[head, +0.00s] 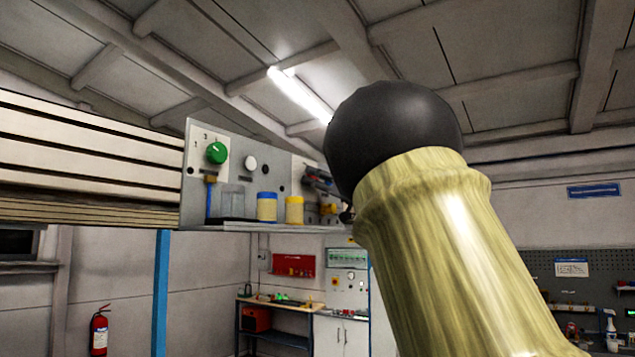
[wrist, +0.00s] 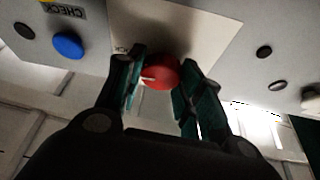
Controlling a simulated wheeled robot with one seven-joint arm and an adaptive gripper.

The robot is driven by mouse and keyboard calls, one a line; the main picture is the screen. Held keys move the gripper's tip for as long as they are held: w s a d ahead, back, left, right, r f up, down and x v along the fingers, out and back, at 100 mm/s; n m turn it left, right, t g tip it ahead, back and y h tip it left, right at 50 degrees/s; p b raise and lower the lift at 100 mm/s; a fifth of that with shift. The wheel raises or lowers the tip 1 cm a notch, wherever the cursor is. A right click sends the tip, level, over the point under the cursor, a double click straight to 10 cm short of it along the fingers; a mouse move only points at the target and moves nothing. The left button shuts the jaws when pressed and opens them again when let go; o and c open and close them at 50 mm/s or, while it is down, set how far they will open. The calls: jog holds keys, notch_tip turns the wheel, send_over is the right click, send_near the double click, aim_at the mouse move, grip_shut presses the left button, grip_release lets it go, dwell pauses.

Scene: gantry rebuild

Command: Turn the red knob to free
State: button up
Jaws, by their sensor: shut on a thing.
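The red knob (wrist: 160,73) sits on a pale plate (wrist: 205,28) on the grey panel in the wrist view. A light pointer mark shows on its left side. My gripper (wrist: 161,80) has its two dark green fingers on either side of the knob, shut on it. Part of the plate's lettering beside the left finger is covered, so the knob's labels cannot be read in full. In the head view my arm hides the knob, and my gripper is mostly hidden behind it.
A green knob (head: 217,153) with numbers and a white button (head: 250,163) are on the panel. Blue-and-yellow (head: 267,207) and yellow (head: 294,210) containers stand on its shelf.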

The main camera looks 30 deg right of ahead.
jog(key=n+g+y+b, duration=0.1)
jog(key=n, duration=0.3)
jog(key=n+g+y+b, duration=0.1)
jog(key=n+y+b, duration=0.1)
jog(key=n, duration=0.2)
jog(key=n+g+y+b, duration=0.1)
jog(key=n+y, duration=0.1)
jog(key=n, duration=0.2)
jog(key=shift+d+f+g, duration=0.1)
jog(key=shift+d+g, duration=0.1)
jog(key=shift+g, duration=0.2)
jog(key=n+g, duration=0.1)
jog(key=n, duration=0.2)
jog(key=n+g+y, duration=0.1)
jog(key=n, duration=0.1)
jog(key=shift+w+n+b, duration=0.1)
jog(key=shift+n+b, duration=0.25)
jog(key=shift+n, duration=0.05)
jog(key=shift+r+n+g, duration=0.15)
jog(key=shift+n+g, duration=0.35)
jog(key=shift+n, duration=0.6)
jog(key=shift+r+n+g, duration=0.1)
jog(key=shift+n+g, duration=0.4)
jog(key=shift+n, duration=0.6)
jog(key=o, duration=1)
jog(key=shift+w, duration=0.1)
